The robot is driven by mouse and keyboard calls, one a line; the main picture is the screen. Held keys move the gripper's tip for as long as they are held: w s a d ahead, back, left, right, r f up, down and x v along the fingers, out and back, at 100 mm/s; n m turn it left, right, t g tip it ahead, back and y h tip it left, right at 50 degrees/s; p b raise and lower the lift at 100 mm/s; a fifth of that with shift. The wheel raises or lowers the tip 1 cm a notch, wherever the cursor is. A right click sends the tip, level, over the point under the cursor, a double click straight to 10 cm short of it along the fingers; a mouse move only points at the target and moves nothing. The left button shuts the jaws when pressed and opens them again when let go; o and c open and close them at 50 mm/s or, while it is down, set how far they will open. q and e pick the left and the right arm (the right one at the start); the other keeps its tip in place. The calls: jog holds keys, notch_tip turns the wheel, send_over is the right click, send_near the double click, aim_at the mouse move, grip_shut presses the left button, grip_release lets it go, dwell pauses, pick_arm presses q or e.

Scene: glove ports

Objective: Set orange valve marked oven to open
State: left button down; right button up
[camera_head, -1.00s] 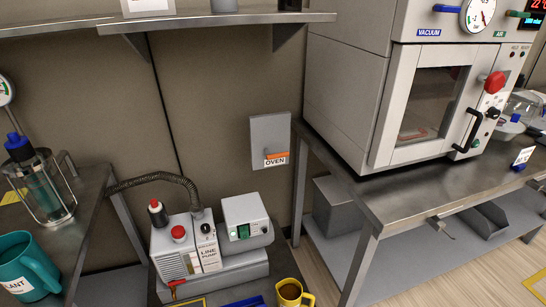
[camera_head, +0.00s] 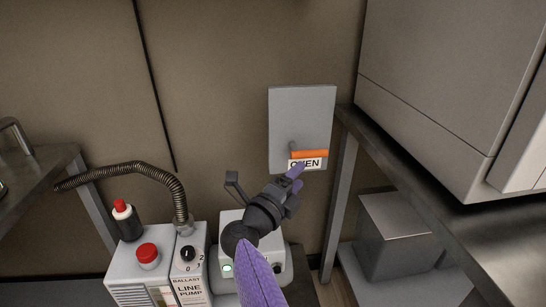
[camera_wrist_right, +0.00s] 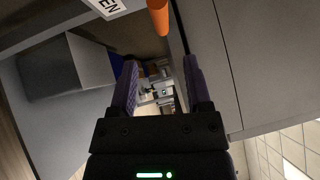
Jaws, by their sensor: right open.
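The orange valve handle (camera_head: 310,153) lies horizontally on a grey wall panel (camera_head: 301,110), reaching right from its grey pivot. A white OVEN label (camera_head: 312,165) is just below it, partly covered by my gripper. My right gripper (camera_head: 293,178) is in front of and just below the label, apart from the handle as far as I can tell. In the right wrist view, its jaws (camera_wrist_right: 160,68) are open and empty. The orange handle (camera_wrist_right: 158,16) shows there at the top edge, beyond the fingertips, with part of the label (camera_wrist_right: 107,5). My left gripper is not in view.
A line pump (camera_head: 150,272) with a red knob and a ribbed hose (camera_head: 140,168) stands at lower left. My right arm covers part of a small box (camera_head: 228,222) beside it. The oven cabinet (camera_head: 440,80) and its metal bench (camera_head: 425,185) flank the panel on the right.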

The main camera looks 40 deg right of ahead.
aim_at(319, 156)
jog(key=b+x, duration=0.3)
jog(key=x, duration=0.6)
jog(key=shift+s+d+b, duration=0.1)
jog(key=shift+d+b, duration=0.05)
jog(key=shift+b, duration=0.25)
jog(key=shift+d+r, duration=0.15)
jog(key=shift+d, duration=0.1)
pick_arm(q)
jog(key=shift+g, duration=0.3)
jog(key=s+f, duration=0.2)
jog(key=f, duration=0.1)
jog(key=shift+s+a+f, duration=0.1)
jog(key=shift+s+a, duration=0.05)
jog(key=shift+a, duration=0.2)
pick_arm(e)
jog(key=shift+c, duration=0.3)
jog(key=c, duration=0.7)
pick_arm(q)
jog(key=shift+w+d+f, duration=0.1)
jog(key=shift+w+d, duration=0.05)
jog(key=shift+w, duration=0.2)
pick_arm(e)
grip_shut()
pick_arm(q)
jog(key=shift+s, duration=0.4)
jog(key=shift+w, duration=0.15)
